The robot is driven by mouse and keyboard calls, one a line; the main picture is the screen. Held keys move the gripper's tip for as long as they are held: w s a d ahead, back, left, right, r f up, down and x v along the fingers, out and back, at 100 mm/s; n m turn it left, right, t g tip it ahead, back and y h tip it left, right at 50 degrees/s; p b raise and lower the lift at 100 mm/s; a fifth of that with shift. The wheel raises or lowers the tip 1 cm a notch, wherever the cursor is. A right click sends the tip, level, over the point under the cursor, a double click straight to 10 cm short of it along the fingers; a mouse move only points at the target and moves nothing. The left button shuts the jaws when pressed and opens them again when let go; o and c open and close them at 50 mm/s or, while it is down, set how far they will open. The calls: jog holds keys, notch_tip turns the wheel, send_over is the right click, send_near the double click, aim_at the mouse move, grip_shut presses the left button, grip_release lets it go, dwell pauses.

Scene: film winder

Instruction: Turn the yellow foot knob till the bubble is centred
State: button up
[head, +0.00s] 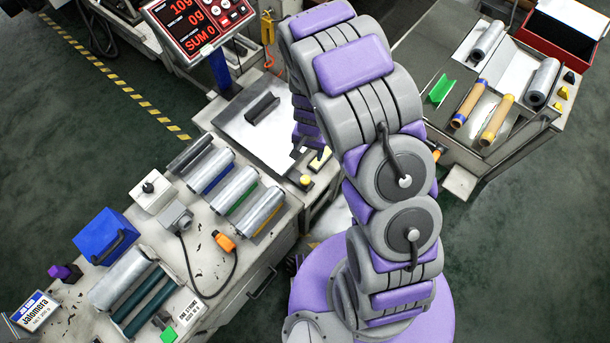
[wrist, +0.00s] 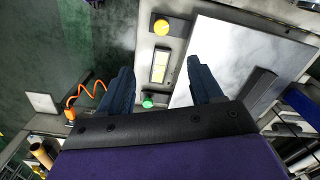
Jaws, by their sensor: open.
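The yellow foot knob (wrist: 161,26) sits on a pale base strip at the top of the wrist view; it also shows in the head view (head: 305,180). The level vial (wrist: 160,65), a pale yellow window in a dark frame, lies between it and a green knob (wrist: 148,102). The bubble is too small to make out. My gripper (wrist: 160,64) is open, its two dark fingers spread left and right of the vial in the picture. The yellow knob lies beyond the fingertips, with nothing between the fingers gripped. In the head view my arm partly hides this area.
A metal plate (wrist: 235,60) with a dark block (wrist: 262,90) lies beside the knobs. An orange coiled cord (wrist: 85,92) hangs left. In the head view, a red-digit display (head: 190,22) stands behind, and a bench (head: 205,255) holds several rolls and a blue box (head: 105,235).

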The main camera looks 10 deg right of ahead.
notch_tip(320, 180, down, 3)
jog(key=b, duration=0.2)
send_over(305, 179)
jog(key=d, duration=0.1)
notch_tip(305, 179, down, 11)
jog(key=shift+s+r, duration=0.1)
jog(key=shift+s, duration=0.05)
jog(key=shift+h, duration=0.3)
jog(key=f, duration=0.2)
jog(key=a+f+b, duration=0.1)
jog(key=f, duration=0.1)
jog(key=a+f, duration=0.1)
jog(key=f, duration=0.1)
jog(key=shift+f, duration=0.3)
jog(key=shift+d+f, duration=0.2)
jog(key=shift+f, duration=0.05)
jog(key=shift+d+f+b, duration=0.15)
jog(key=shift+d+b, duration=0.15)
jog(key=shift+d, duration=0.35)
jog(key=shift+a, duration=0.4)
jog(key=shift+c, duration=0.9)
jog(key=shift+a, duration=0.2)
jog(key=c, duration=0.3)
jog(key=shift+d, duration=0.3)
jog(key=c, duration=0.3)
jog(key=shift+c, duration=1.4)
